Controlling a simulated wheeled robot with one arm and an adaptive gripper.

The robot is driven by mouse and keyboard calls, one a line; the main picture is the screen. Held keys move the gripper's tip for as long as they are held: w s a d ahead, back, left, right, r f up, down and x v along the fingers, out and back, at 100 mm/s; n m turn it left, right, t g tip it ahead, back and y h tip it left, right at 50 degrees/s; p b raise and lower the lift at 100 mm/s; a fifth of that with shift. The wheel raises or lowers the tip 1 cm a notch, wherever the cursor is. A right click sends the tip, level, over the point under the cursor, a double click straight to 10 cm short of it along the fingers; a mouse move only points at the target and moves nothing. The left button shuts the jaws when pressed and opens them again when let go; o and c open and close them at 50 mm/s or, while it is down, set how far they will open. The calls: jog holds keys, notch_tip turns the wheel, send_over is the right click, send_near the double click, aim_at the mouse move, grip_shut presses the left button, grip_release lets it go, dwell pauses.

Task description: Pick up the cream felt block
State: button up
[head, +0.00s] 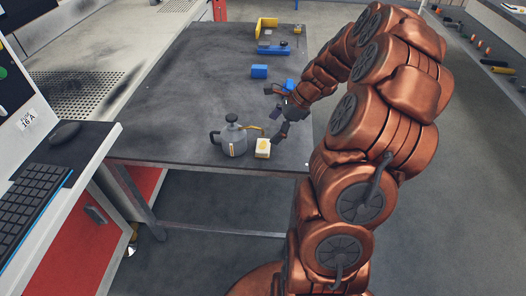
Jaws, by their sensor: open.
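The cream felt block (262,148) stands near the front edge of the dark table, with a yellow patch on its face. My gripper (274,114) is open, with its fingers spread, just behind and above the block. Its lower finger comes down close to the block's right side. I cannot tell whether it touches the block. Nothing shows between the fingers.
A blue block (259,71) lies farther back, and another blue piece (289,85) is behind my gripper. A yellow bracket (265,24) is at the back. The table's left part (165,110) is clear.

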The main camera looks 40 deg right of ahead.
aim_at(263, 145)
jog(key=shift+d+f+m, duration=0.6)
jog(key=shift+d+f, duration=0.1)
jog(key=shift+d, duration=0.2)
jog(key=shift+x, duration=1.25)
jog(key=x, duration=0.5)
jog(key=shift+s+a+p, duration=0.1)
jog(key=shift+a+p, duration=0.15)
jog(key=shift+p, duration=0.1)
jog(key=shift+r, duration=0.1)
jog(key=c, duration=0.9)
jog(key=shift+c, duration=0.2)
jog(key=shift+r, duration=0.9)
jog(key=shift+d+r, duration=0.1)
jog(key=shift+r, duration=0.85)
jog(key=s+a+r+b, duration=0.1)
jog(key=s+b, duration=0.1)
jog(key=s, duration=1.4)
jog(key=shift+a, duration=0.4)
